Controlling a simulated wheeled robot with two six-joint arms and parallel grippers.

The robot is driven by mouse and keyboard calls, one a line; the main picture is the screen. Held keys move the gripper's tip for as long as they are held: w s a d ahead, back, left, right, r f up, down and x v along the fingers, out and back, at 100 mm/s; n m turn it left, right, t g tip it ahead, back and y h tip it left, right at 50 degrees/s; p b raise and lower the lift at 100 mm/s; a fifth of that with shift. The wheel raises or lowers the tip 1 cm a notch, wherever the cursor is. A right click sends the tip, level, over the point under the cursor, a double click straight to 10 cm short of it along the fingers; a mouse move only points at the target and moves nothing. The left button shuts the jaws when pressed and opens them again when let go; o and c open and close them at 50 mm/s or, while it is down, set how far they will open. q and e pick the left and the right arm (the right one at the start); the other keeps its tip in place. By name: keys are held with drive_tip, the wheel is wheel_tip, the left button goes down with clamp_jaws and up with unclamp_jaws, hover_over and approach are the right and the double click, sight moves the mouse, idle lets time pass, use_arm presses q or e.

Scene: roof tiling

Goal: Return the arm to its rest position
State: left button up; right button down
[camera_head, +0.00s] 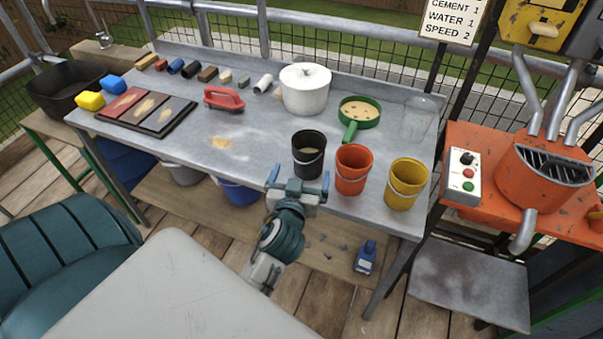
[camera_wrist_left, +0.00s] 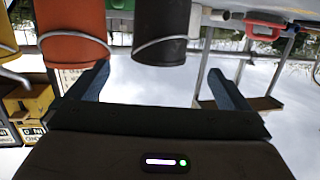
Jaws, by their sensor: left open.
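My left gripper (camera_head: 301,178) is open at the front edge of the grey metal table, just in front of the black bucket (camera_head: 308,154) and the orange bucket (camera_head: 353,169). In the left wrist view its two blue fingers (camera_wrist_left: 160,85) stand wide apart with nothing between them. That view looks upside down, and the orange bucket (camera_wrist_left: 70,32) and black bucket (camera_wrist_left: 160,32) show at its top, beyond the fingers. Whether the fingers touch a bucket is hard to tell. My right gripper is not in view.
A yellow bucket (camera_head: 406,183), green sieve (camera_head: 360,112) and white lidded pot (camera_head: 306,90) stand on the grey table (camera_head: 250,165). An orange mixer (camera_head: 545,170) with a control box (camera_head: 466,176) is at right. A lower wooden shelf (camera_head: 200,200) holds a blue bucket (camera_head: 238,191).

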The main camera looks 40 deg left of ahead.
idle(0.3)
use_arm(q)
drive_tip(key=s+d+f+m+g+h, duration=0.25)
drive_tip(key=s+f+g, duration=0.35)
drive_tip(key=s, duration=0.5)
drive_tip(key=s+d+f+m+g+h, duration=0.2)
drive_tip(key=s+f+m+g+h, duration=0.3)
drive_tip(key=s, duration=0.5)
drive_tip(key=a+f+n+g+y, duration=0.1)
drive_tip(key=a+f+n+y, duration=0.15)
drive_tip(key=f, duration=2.75)
drive_tip(key=s+a+f+g+h, duration=0.1)
drive_tip(key=s+a+f, duration=0.1)
drive_tip(key=s+f, duration=1.5)
drive_tip(key=shift+s+f, duration=0.15)
drive_tip(key=shift+f, duration=0.8)
